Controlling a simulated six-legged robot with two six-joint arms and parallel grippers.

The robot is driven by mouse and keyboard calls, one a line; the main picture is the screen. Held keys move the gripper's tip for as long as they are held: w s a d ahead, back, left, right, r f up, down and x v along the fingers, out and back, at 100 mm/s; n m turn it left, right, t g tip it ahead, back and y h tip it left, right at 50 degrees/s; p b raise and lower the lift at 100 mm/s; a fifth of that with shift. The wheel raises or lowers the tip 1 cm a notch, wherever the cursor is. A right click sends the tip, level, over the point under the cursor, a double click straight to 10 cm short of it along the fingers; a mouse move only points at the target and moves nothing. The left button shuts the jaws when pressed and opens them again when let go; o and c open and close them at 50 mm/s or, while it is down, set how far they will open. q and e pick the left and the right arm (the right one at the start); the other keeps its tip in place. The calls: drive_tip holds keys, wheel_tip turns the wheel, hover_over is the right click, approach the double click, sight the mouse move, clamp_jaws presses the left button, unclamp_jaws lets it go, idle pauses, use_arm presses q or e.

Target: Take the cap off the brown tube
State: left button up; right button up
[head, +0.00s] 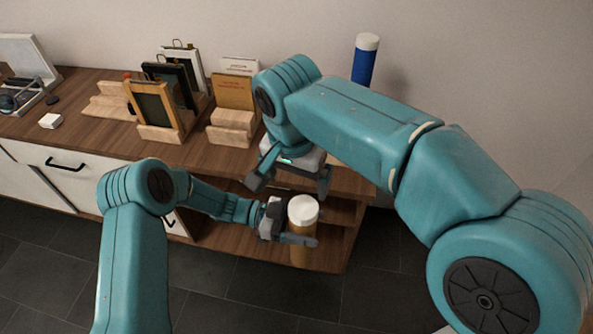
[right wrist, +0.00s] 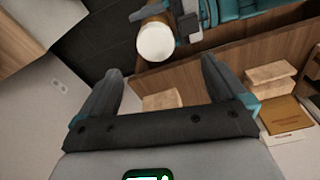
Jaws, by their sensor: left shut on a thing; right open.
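The brown tube (head: 299,254) stands upright in the head view, with a white cap (head: 303,208) on its top end. My left gripper (head: 300,239) is shut on the tube just below the cap, in front of the cabinet. My right gripper (head: 290,188) is open and empty, pointing down, above and slightly behind the cap. In the right wrist view the white cap (right wrist: 156,41) shows beyond the open fingers (right wrist: 160,80), apart from them. Most of the tube is hidden there behind the cap.
A wooden cabinet (head: 75,118) holds framed pictures (head: 155,108), card stands (head: 233,122) and a small white block (head: 50,121). A blue tube with a white cap (head: 364,62) stands at the back right, partly behind my right arm. Dark floor tiles (head: 230,285) are clear in front.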

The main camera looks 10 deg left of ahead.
sight(299, 207)
drive_tip(key=f, duration=0.7)
drive_tip(key=w+f, duration=0.1)
drive_tip(key=f, duration=0.2)
drive_tip(key=shift+w+d+f, duration=0.1)
drive_tip(key=shift+d+f, duration=0.05)
drive_tip(key=c, duration=1.3)
drive_tip(key=shift+r, duration=0.25)
drive_tip(key=shift+r, duration=0.9)
